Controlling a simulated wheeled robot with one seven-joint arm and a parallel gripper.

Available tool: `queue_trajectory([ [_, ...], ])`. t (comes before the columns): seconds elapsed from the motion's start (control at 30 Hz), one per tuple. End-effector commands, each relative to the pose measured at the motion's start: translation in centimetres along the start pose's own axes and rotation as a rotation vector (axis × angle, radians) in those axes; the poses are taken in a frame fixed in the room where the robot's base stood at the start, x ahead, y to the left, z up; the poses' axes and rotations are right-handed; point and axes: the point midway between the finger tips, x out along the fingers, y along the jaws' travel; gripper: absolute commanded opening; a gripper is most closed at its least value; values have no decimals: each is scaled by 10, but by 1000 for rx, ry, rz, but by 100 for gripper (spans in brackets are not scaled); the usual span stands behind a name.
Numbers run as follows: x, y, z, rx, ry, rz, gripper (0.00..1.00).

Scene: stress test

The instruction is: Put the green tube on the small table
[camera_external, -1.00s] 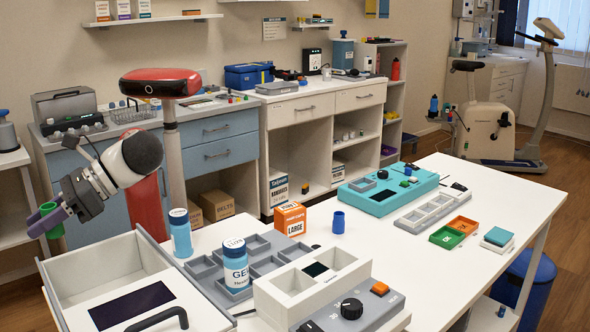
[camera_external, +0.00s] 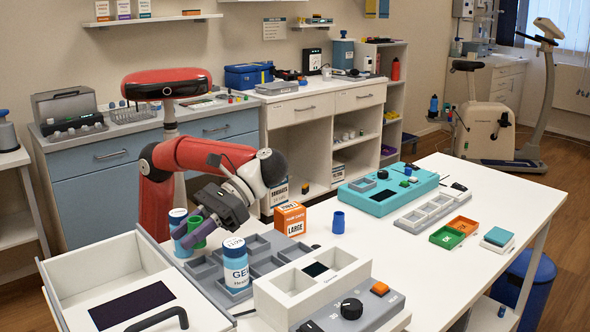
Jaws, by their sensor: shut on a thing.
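My gripper (camera_external: 200,233) is shut on the green tube (camera_external: 193,229), with its purple-grey fingers around the tube's side. It is at the left end of the front white table, over or near the grey tray and in front of a blue bottle. The fingers hide part of the tube, so I cannot tell whether its lower end touches anything. A small white table (camera_external: 10,159) stands at the left edge of the view, well away from my gripper.
Close to my gripper are a blue bottle (camera_external: 179,217), a labelled blue bottle (camera_external: 236,270), the grey compartment tray (camera_external: 262,243) and an orange box (camera_external: 290,219). An open white drawer (camera_external: 75,265) juts out at front left. A blue cup (camera_external: 338,222) stands further right.

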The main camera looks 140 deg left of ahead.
Motion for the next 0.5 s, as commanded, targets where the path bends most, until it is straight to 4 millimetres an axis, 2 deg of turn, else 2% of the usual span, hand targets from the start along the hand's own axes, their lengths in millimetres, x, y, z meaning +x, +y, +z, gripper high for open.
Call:
queue_trajectory([
  [0.3, 14, -1, -34, -2, 0, -1, 2],
  [0.5, 20, 0, -46, -1, 0, -1, 2],
])
